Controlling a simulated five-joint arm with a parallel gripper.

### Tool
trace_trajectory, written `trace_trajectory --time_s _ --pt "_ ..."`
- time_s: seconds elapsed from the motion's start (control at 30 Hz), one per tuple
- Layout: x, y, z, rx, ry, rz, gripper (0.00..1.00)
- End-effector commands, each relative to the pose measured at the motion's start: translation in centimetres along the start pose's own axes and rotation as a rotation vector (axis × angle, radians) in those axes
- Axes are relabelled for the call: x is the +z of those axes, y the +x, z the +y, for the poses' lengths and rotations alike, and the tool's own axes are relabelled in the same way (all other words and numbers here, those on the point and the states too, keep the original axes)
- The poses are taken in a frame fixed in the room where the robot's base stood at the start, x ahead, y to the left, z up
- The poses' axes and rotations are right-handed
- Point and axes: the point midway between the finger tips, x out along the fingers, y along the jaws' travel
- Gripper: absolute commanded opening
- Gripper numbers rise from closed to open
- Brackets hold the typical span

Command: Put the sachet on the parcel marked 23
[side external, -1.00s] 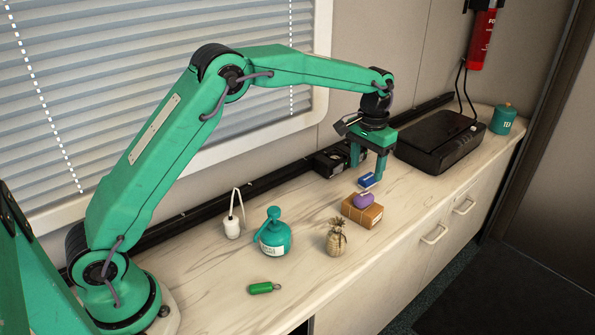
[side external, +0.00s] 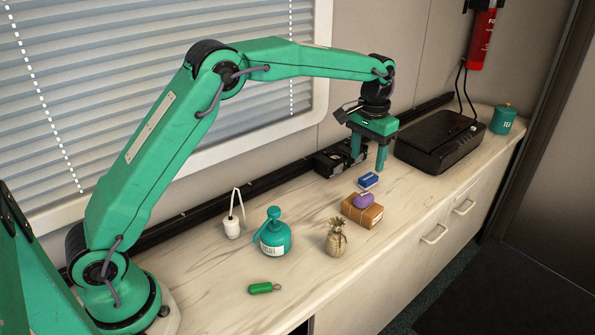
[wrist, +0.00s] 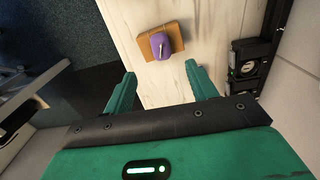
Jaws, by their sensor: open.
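The purple sachet (side external: 363,201) lies on top of the brown parcel (side external: 365,217). In the wrist view the sachet (wrist: 159,46) rests on the parcel (wrist: 176,33), beyond my fingertips and apart from them. A white label shows on the parcel in the side view, but I cannot read its number. My gripper (side external: 368,165) is open and empty, above the counter behind the parcel. Its two fingers (wrist: 157,72) stand wide apart in the wrist view.
A small blue box (side external: 368,180) lies behind the parcel, below my gripper. A black device (side external: 335,158) and a black printer-like box (side external: 438,145) stand at the back. A pineapple ornament (side external: 336,240), teal bottle (side external: 273,238), white item (side external: 232,227) and green fob (side external: 264,288) are nearer.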

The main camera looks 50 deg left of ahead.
Motion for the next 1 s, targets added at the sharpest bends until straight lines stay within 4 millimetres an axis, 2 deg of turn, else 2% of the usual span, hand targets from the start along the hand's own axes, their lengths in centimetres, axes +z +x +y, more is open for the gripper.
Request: trace_trajectory --time_s 0.17,0.37,0.7,1.0 --pt "1.0 -1.6 -0.4 0.002 0.0 0.021 0.57" --pt "3.6 -4.8 -1.2 0.006 -0.001 0.066 0.57" --pt "10.3 -9.7 -2.7 0.011 -0.001 0.161 0.57" --pt "16.9 -12.1 -3.9 0.012 -0.001 0.245 0.57"
